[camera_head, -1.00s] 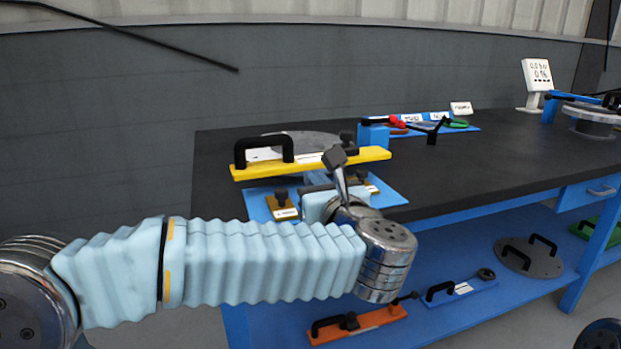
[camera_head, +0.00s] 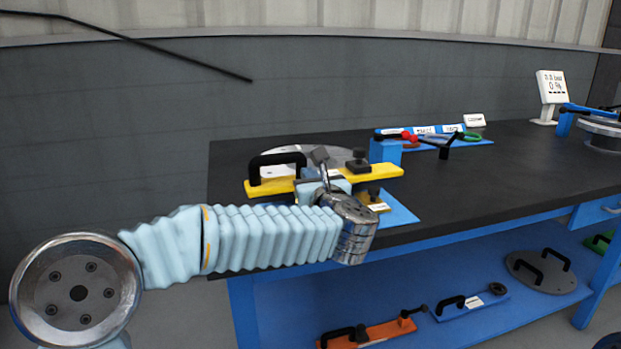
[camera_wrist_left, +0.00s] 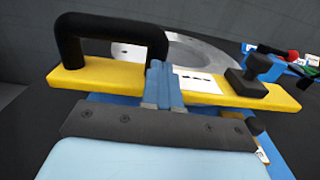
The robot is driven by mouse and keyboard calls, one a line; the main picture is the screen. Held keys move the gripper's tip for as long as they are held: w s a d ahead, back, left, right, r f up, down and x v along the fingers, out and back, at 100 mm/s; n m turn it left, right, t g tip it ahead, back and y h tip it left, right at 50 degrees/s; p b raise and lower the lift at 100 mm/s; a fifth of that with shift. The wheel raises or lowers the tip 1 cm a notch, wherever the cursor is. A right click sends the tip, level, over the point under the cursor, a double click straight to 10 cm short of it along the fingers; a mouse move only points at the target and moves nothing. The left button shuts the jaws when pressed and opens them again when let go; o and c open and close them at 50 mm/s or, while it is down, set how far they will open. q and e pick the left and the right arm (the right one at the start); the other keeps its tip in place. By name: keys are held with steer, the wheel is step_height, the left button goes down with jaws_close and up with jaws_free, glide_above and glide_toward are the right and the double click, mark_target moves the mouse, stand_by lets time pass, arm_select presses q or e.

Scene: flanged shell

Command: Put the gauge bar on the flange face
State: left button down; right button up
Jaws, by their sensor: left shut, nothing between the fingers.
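The yellow gauge bar (camera_head: 374,171) has a black arched handle on its left part, a white label and a black knob on its right part. It lies level across the near side of the grey round flange face (camera_head: 327,153); I cannot tell whether it touches it. In the left wrist view the bar (camera_wrist_left: 85,78) spans the picture, with the flange ring (camera_wrist_left: 205,55) behind. My left gripper (camera_head: 309,176) is at the bar's near side, by its middle, right of the handle. Its blue fingers (camera_wrist_left: 163,85) are shut and empty. My right gripper is out of view.
A blue plate (camera_head: 400,212) with a small yellow labelled block (camera_head: 372,201) lies below the bar. A blue tray (camera_head: 470,143) with tools is behind right. The black tabletop (camera_head: 520,170) is clear at middle right. Orange (camera_head: 370,334) and blue (camera_head: 470,302) bars lie on the lower shelf.

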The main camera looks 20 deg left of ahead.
arm_select(q)
steer(key=b+x, duration=0.2)
steer(key=x, duration=0.4)
steer(key=shift+w+a+f+b, duration=0.1)
steer(key=shift+b, duration=0.2)
steer(key=shift+w+a, duration=0.3)
steer(key=shift+w, duration=0.1)
